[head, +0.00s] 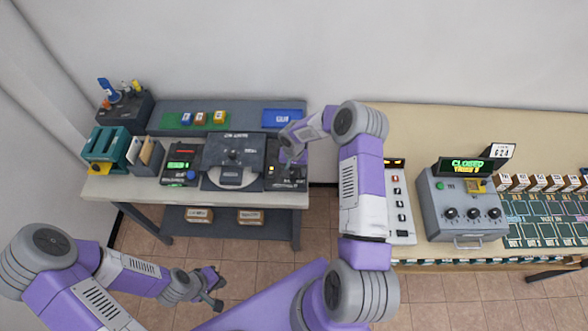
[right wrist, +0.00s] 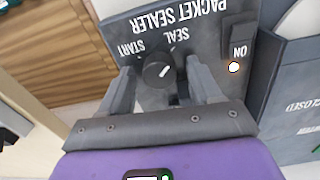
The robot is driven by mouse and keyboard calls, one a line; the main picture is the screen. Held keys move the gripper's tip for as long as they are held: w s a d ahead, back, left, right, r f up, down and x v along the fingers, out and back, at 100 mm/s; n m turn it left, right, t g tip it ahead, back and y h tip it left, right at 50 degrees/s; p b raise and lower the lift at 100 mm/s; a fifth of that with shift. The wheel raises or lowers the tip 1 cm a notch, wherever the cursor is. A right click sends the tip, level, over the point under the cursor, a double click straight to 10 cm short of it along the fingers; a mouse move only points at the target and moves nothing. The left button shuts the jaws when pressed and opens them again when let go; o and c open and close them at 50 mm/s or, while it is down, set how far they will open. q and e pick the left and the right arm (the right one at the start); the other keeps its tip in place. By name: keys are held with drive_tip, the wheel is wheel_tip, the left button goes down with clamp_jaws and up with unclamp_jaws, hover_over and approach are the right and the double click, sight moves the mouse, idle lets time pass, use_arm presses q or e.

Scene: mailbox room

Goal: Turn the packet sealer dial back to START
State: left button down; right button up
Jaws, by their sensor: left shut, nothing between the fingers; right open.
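The packet sealer's control panel (head: 291,184) sits at the right end of the left bench, partly hidden by my right gripper (head: 288,164). In the right wrist view the panel (right wrist: 206,48) shows PACKET SEALER, START and SEAL lettering. The round black dial (right wrist: 158,69) has a white mark that appears to point toward the SEAL side. My right gripper (right wrist: 160,83) is open, with its fingers on either side of the dial; contact cannot be told. My left gripper (head: 216,291) is shut and empty, low in front of the bench.
An ON switch (right wrist: 238,50) with a lit lamp is beside the dial. A dark press-like unit (head: 232,153) and a device with a green display (head: 178,165) stand left of the panel. A grey box with dials (head: 462,208) stands on the right table. Floor between the tables is clear.

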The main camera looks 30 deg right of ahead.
drive_tip(key=c, duration=1)
drive_tip(key=shift+c, duration=0.2)
drive_tip(key=n+b, duration=0.3)
drive_tip(key=shift+f+n, duration=0.1)
drive_tip(key=shift+n, duration=0.2)
drive_tip(key=n+b, duration=0.2)
drive_tip(key=n, duration=0.2)
drive_tip(key=n+b, duration=0.1)
drive_tip(key=n, duration=0.4)
drive_tip(key=shift+a, duration=0.1)
drive_tip(key=n+b, duration=0.1)
drive_tip(key=n, duration=0.3)
drive_tip(key=shift+n, duration=0.3)
